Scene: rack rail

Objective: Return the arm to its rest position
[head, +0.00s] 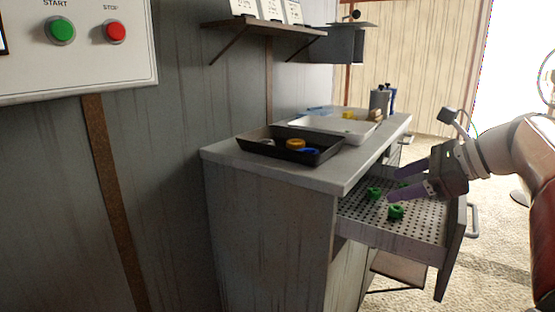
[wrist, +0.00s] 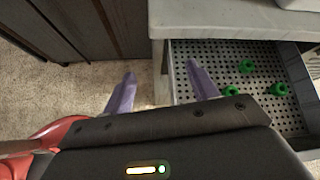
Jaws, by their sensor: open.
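My gripper (head: 408,182) is at the right in the head view, over the open drawer (head: 400,236). Its two purple fingers are spread with nothing between them. In the wrist view my gripper (wrist: 160,90) shows the same gap, with one finger over the floor and the other over the drawer's left side. Several green ring-like pieces lie on the perforated drawer floor, among them one near the front (head: 396,212) and one farther back (head: 374,193). In the wrist view one green piece (wrist: 247,66) lies apart from the fingers.
The cabinet top (head: 225,153) bears a black tray (head: 270,149) with yellow and blue rings, a white tray (head: 345,136) and canisters (head: 380,104). A shelf (head: 270,28) is above. A panel (head: 90,75) with green and red buttons is at left. Carpet is open beside the drawer.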

